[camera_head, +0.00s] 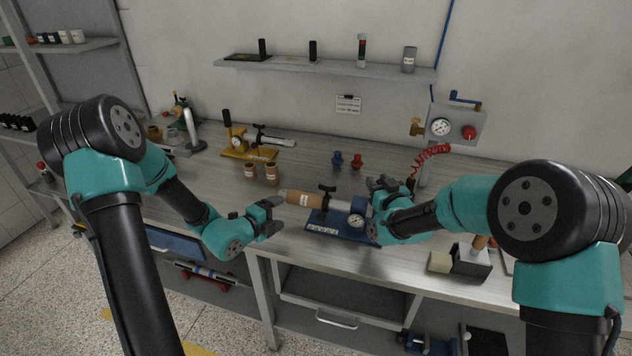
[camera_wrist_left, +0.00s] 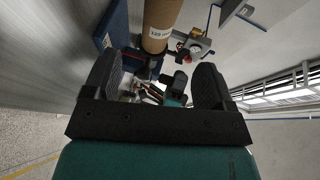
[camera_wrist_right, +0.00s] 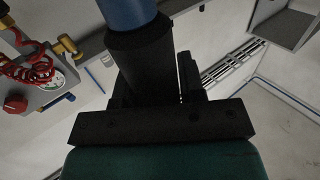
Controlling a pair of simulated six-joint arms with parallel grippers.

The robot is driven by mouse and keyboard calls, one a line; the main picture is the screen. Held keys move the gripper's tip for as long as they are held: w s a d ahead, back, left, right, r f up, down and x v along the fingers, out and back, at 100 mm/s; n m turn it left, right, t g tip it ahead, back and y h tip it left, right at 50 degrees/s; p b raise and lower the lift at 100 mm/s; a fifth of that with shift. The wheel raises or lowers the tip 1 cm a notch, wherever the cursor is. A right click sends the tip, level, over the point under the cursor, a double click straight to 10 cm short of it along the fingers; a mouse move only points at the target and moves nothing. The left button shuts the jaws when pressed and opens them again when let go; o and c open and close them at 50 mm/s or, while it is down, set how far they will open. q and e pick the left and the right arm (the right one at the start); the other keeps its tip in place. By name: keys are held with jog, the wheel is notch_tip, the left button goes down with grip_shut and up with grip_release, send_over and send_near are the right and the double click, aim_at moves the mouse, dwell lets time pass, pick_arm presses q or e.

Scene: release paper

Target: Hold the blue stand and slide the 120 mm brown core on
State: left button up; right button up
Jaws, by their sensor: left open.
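The blue stand (camera_head: 352,234) sits near the bench's front edge with a black clamp knob and a gauge. The brown core (camera_head: 305,200) lies level at the stand's left end, in line with its metal shaft; how far the shaft reaches inside is hidden. In the left wrist view the core (camera_wrist_left: 160,22) shows a "120" label. My left gripper (camera_head: 275,208) is open and empty, just left of and below the core's free end, apart from it. My right gripper (camera_head: 378,186) is shut on a black grip with a blue part (camera_wrist_right: 126,12) above it, at the stand's right end.
Two short brown cores (camera_head: 260,173) stand behind left, in front of a yellow stand (camera_head: 250,150). Blue and red knobs (camera_head: 347,160) stand behind. A gauge panel (camera_head: 455,125) with a red coiled hose is at the right. A black block (camera_head: 470,260) sits front right.

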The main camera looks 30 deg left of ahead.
jog(key=o, duration=0.4)
jog(key=shift+o, duration=0.2)
jog(key=shift+f, duration=0.15)
jog(key=shift+s+d, duration=0.1)
jog(key=v, duration=1.1)
jog(key=shift+s+d, duration=0.25)
jog(key=shift+d, duration=0.05)
